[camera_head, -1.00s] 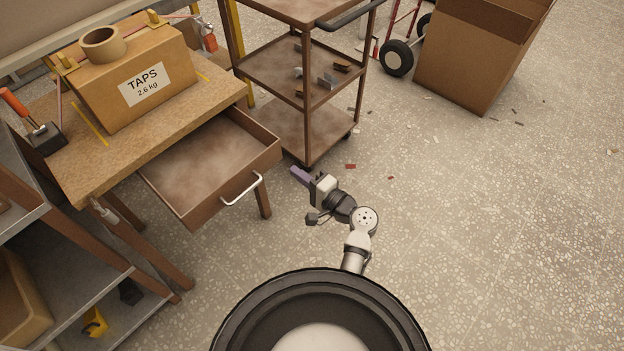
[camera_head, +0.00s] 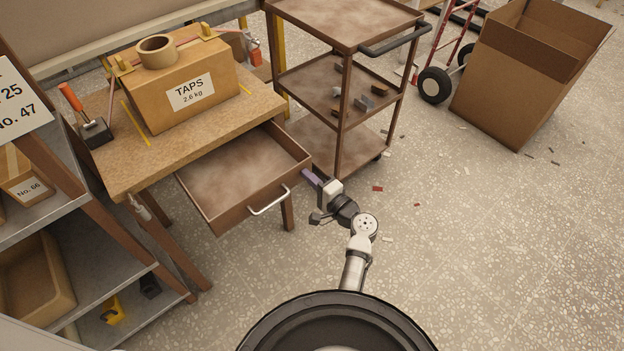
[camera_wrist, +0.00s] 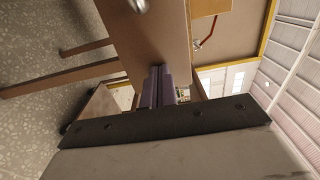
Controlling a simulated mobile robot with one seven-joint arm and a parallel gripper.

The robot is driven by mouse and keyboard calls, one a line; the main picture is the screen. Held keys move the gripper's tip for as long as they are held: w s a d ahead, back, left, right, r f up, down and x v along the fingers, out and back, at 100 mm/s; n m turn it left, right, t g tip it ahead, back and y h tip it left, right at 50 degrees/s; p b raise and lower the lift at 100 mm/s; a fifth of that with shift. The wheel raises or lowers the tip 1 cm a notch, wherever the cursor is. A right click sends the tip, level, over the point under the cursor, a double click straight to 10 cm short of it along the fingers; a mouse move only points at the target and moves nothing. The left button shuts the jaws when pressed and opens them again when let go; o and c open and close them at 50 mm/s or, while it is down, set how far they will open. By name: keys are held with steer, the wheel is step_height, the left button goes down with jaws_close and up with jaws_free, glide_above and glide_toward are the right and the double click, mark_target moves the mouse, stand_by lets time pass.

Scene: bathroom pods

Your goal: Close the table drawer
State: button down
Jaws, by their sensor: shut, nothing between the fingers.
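The table drawer (camera_head: 240,170) is pulled out from under the wooden table (camera_head: 185,150). It looks empty and has a pale bar handle (camera_head: 269,201) on its front. My gripper (camera_head: 309,176) is shut and empty, with purple fingers. In the head view it is close to the right end of the drawer front. In the wrist view the fingers (camera_wrist: 160,85) point at a brown wooden panel (camera_wrist: 150,40), which seems to be the drawer front, with part of the handle (camera_wrist: 138,5) at the top. I cannot tell whether the fingertips touch it.
A shelved cart (camera_head: 340,90) stands just behind my gripper. A box marked TAPS (camera_head: 190,92) and a tape roll (camera_head: 157,51) are on the table. Shelving (camera_head: 110,260) is at the left. A large open carton (camera_head: 515,85) stands at the back right. The floor at right is mostly clear.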

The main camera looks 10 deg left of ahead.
mark_target(270, 147)
steer(key=b+x, duration=0.8)
steer(key=x, duration=1)
steer(key=shift+w+a+f, duration=0.1)
steer(key=shift+w+a, duration=0.1)
steer(key=shift+a, duration=0.1)
steer(key=shift+w+a, duration=0.25)
steer(key=shift+w+r, duration=0.1)
steer(key=shift+r, duration=0.35)
steer(key=shift+a, duration=0.1)
steer(key=shift+b, duration=0.3)
